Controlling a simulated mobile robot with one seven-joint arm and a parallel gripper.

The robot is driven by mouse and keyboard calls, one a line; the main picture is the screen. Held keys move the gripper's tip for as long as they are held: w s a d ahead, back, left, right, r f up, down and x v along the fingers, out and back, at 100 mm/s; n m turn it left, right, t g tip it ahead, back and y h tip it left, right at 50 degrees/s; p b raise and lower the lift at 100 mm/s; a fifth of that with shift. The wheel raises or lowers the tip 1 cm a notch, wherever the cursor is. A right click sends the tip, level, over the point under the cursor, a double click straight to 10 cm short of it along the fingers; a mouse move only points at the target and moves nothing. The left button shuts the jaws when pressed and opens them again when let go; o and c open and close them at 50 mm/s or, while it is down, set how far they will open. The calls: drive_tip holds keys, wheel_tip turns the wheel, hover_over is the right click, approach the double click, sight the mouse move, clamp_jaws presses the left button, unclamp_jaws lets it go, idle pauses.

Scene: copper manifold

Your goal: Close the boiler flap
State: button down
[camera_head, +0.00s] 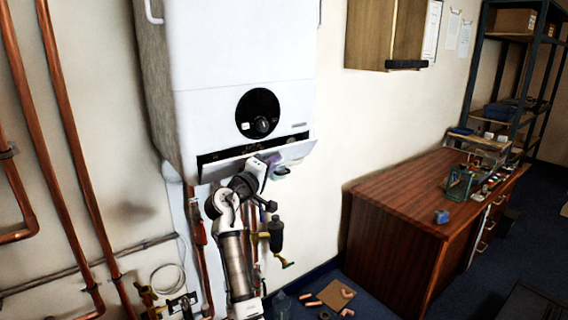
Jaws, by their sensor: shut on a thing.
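The white boiler (220,85) hangs on the wall, with a round black dial (257,113) on its front. The boiler flap (295,152) along its bottom edge hangs tilted outward, and a dark gap shows between it and the boiler front. My arm reaches up from below. My gripper (272,163) is at the middle of the flap's lower edge and is shut on the flap. The fingertips are small and partly hidden against the flap.
Copper pipes (65,120) run down the wall at left, and valves and pipes (276,235) hang below the boiler. A wooden desk (400,215) stands at right, under a wall cabinet (385,35). Cardboard and copper fittings (335,294) lie on the blue floor.

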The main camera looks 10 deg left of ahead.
sight(232, 161)
drive_tip(key=r+n, duration=0.1)
drive_tip(key=w+n+g+p, duration=0.1)
drive_tip(key=shift+a+r+n+y, duration=0.4)
drive_tip(key=shift+w+a+r+n+g+y, duration=0.15)
drive_tip(key=shift+w+a+r+n+g, duration=0.2)
drive_tip(key=shift+n, duration=0.55)
drive_tip(key=shift+w+a+r+n+g+y, duration=0.2)
drive_tip(key=shift+w+a+n+g, duration=0.15)
drive_tip(key=shift+n, duration=0.55)
drive_tip(key=shift+a, duration=0.1)
drive_tip(key=c, duration=1.5)
unclamp_jaws()
drive_tip(key=b+v, duration=0.5)
drive_tip(key=v, duration=0.9)
drive_tip(key=shift+w, duration=0.1)
